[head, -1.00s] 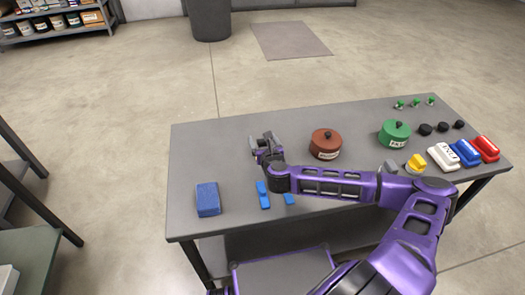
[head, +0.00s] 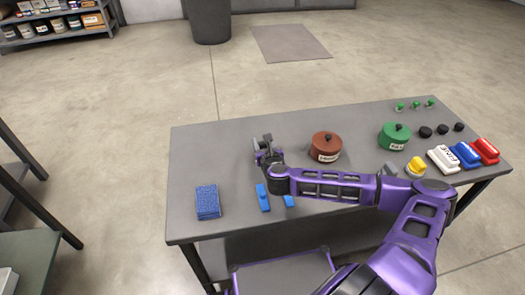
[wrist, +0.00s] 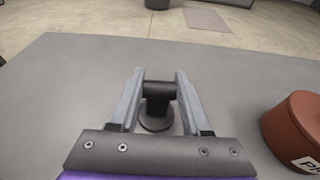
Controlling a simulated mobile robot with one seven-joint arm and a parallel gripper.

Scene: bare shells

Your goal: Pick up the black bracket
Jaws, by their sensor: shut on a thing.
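The black bracket (wrist: 157,104) is between my gripper's two grey fingers in the wrist view. It has a dark block-like top and a round, flared lower part. My gripper (wrist: 160,74) is shut on it, with a finger on each side. In the head view my gripper (head: 264,147) is over the left middle of the grey table (head: 215,150). There the bracket is hard to tell apart from the dark gripper. I cannot tell whether its lower part touches the table.
A red-brown lidded pot (head: 326,147) stands right of my gripper, and a green one (head: 395,136) farther right. A blue sponge-like block (head: 208,202) and blue pieces (head: 263,198) lie nearer the front. Small items crowd the right end. The table's back left is clear.

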